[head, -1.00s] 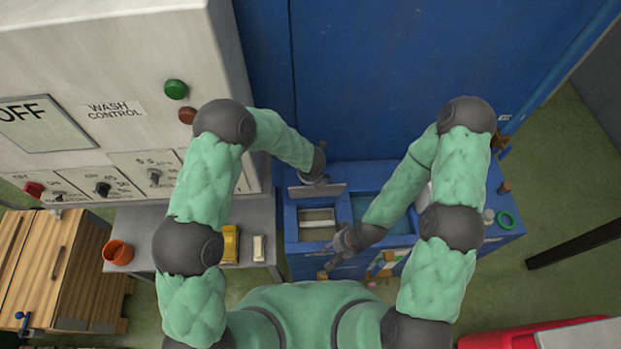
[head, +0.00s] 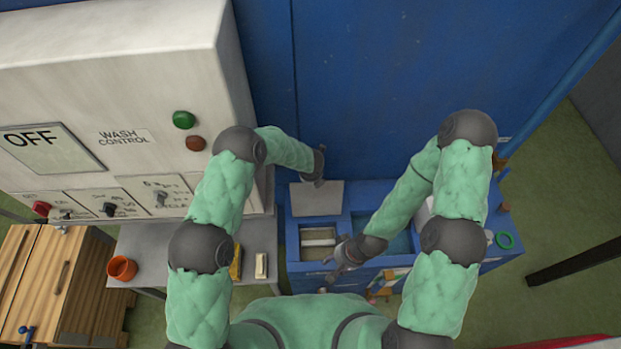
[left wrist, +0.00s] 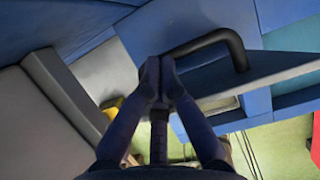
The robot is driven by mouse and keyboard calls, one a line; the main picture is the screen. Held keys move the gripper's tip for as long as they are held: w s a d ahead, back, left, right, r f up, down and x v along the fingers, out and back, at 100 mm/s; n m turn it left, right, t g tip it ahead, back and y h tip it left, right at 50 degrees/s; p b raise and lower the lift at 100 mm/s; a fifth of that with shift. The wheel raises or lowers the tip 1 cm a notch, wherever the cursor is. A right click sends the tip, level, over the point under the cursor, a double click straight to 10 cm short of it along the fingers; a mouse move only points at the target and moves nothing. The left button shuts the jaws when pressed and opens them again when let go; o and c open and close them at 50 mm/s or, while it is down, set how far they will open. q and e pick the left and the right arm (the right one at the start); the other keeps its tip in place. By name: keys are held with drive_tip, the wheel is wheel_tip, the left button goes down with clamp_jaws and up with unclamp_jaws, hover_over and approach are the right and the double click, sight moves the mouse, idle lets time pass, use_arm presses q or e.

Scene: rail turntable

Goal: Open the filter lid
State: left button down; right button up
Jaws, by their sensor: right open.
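The filter lid (head: 318,198) is a flat grey plate, raised at the back of an open compartment (head: 318,240) in the blue unit. In the left wrist view the lid (left wrist: 265,72) carries a black bar handle (left wrist: 208,42). My left gripper (head: 317,180) is at the lid's upper part. In the left wrist view its fingers (left wrist: 159,62) are close together on the handle's near end, which they partly hide. My right gripper (head: 332,268) is open and empty at the compartment's front right corner.
The blue unit (head: 460,258) has a second basin (head: 398,243) right of the compartment, partly behind my right arm. A grey side table (head: 150,243) holds an orange pot (head: 122,268). The wash control cabinet (head: 120,60) stands behind.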

idle(0.3)
use_arm(q)
drive_tip(key=v, duration=1.2)
drive_tip(key=shift+f, duration=0.1)
